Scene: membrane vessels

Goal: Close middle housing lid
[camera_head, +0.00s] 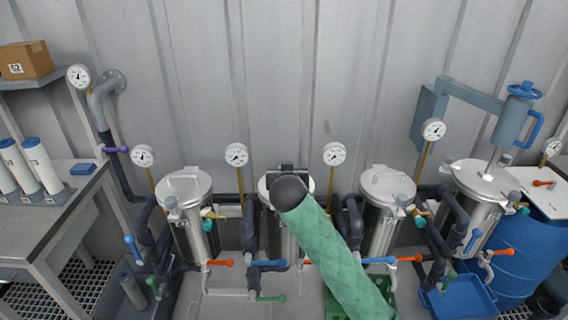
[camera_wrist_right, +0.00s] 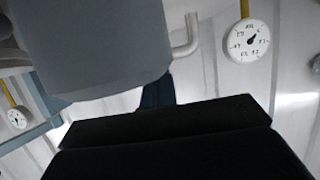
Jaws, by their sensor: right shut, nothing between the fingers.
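The middle housing (camera_head: 282,238) is a steel vessel standing between two similar ones. Its round lid (camera_head: 264,186) is mostly hidden behind my right wrist, with only parts of its rim showing. I cannot tell whether the lid is fully down. My right gripper (camera_head: 287,170) is over the lid's back edge, shut with nothing held; its fingers are largely hidden by the wrist. In the right wrist view the dark gripper (camera_wrist_right: 165,122) fills the bottom. A pale bent rod (camera_wrist_right: 188,36) shows beyond a grey block there. My left gripper is out of view.
A left housing (camera_head: 185,186) and a right housing (camera_head: 387,184) flank the middle one, with gauges (camera_head: 236,155) behind. Colored valve handles (camera_head: 268,263) are in front. A blue jib (camera_head: 470,98) stands over the far right vessel (camera_head: 487,178). A bench (camera_head: 50,215) is at left.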

